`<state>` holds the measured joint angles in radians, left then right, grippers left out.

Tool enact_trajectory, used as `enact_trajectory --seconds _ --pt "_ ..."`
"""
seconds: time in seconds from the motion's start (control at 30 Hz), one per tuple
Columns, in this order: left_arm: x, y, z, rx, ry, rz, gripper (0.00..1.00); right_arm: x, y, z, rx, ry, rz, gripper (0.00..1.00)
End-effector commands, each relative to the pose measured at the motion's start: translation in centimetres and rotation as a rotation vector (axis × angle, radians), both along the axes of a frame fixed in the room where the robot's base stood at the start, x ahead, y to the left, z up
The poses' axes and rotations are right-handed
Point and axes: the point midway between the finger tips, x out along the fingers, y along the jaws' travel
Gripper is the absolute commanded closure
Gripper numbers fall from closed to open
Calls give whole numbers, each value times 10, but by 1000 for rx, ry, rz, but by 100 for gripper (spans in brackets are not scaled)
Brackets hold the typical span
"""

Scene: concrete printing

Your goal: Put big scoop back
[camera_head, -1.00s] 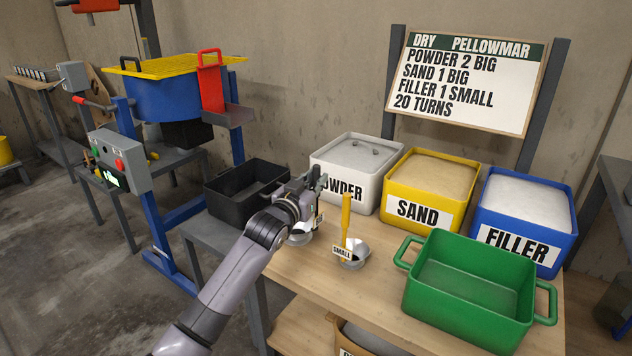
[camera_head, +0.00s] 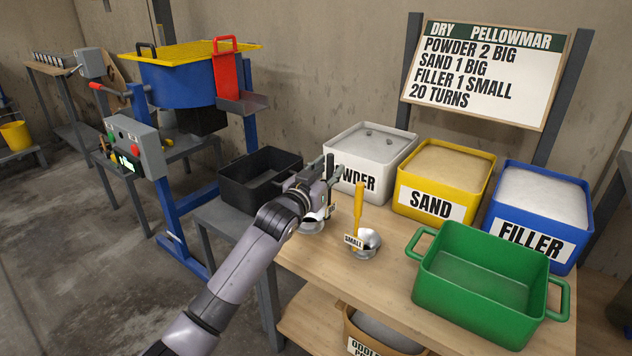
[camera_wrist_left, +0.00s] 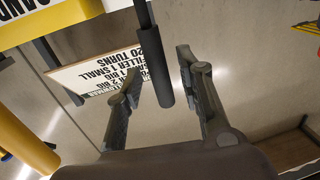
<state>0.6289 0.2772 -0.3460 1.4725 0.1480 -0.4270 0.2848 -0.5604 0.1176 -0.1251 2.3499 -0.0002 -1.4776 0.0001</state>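The big scoop (camera_head: 312,227) has a shiny metal bowl resting on the wooden table, left of the small scoop; my left arm partly covers it. My left gripper (camera_head: 332,181) is above the bowl, at the scoop's upright dark handle. In the left wrist view the dark handle (camera_wrist_left: 155,65) stands between the two spread fingers (camera_wrist_left: 158,98), with gaps visible on both sides. The small scoop (camera_head: 365,243) stands on the table with its yellow handle up and a SMALL tag; its handle (camera_wrist_left: 22,145) also shows at the left of the wrist view. My right gripper is out of view.
White powder (camera_head: 352,182), yellow sand (camera_head: 428,207) and blue filler (camera_head: 530,239) bins line the table's back. A green two-handled tub (camera_head: 480,297) fills the front right. A black bin (camera_head: 240,196) and the blue mixer (camera_head: 178,88) are left. A recipe board (camera_head: 487,72) stands behind.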

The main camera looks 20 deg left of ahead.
Motion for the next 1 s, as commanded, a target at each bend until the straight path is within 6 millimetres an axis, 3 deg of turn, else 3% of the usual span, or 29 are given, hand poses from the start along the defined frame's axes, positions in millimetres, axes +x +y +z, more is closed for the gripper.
enact_trajectory --seconds 0.1,0.5,0.8,0.9,0.97,1.0 --pt "-20 4 1 1 1 0 66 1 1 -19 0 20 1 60" --pt "-93 20 0 1 1 2 66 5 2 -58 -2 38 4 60" --pt "-108 22 -2 2 5 2 66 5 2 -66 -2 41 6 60" --pt "-115 22 -24 8 54 9 66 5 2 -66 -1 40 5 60" --pt "-125 21 -54 22 125 20 66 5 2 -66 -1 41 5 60" --pt "-136 21 -81 33 190 29 66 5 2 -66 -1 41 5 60"
